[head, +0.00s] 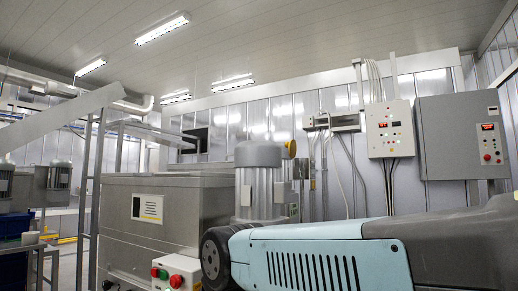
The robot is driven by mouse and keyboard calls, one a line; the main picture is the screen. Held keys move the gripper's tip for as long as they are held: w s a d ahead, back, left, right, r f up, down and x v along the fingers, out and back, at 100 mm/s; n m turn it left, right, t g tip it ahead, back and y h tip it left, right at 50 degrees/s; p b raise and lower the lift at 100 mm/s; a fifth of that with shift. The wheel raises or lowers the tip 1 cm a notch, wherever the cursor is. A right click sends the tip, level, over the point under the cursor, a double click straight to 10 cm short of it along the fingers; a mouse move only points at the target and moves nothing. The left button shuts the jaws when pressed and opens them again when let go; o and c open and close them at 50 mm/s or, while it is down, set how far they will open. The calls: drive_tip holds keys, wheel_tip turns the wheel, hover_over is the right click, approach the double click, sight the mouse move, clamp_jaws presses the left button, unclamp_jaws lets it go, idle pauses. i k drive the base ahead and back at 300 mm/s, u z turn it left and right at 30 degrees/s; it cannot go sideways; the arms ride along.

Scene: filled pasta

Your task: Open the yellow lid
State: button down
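A small round yellow part (290,148) shows behind and to the right of a grey motor (259,182) in the head view. It is partly hidden, and I cannot tell whether it is the yellow lid. No other clear yellow lid shows. My gripper is not in view.
A steel machine (150,205) with a label stands at centre left, with a button box (176,274) low in front. Two control cabinets (390,129) (463,136) hang on the right wall. A ladder-like frame (88,195) stands at left. The lower right is blocked from view.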

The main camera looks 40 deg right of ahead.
sight(292, 147)
drive_tip(key=u, duration=0.45)
drive_tip(key=k, duration=1.2)
drive_tip(key=z, duration=0.9)
drive_tip(key=i, duration=1)
drive_tip(key=z, duration=0.05)
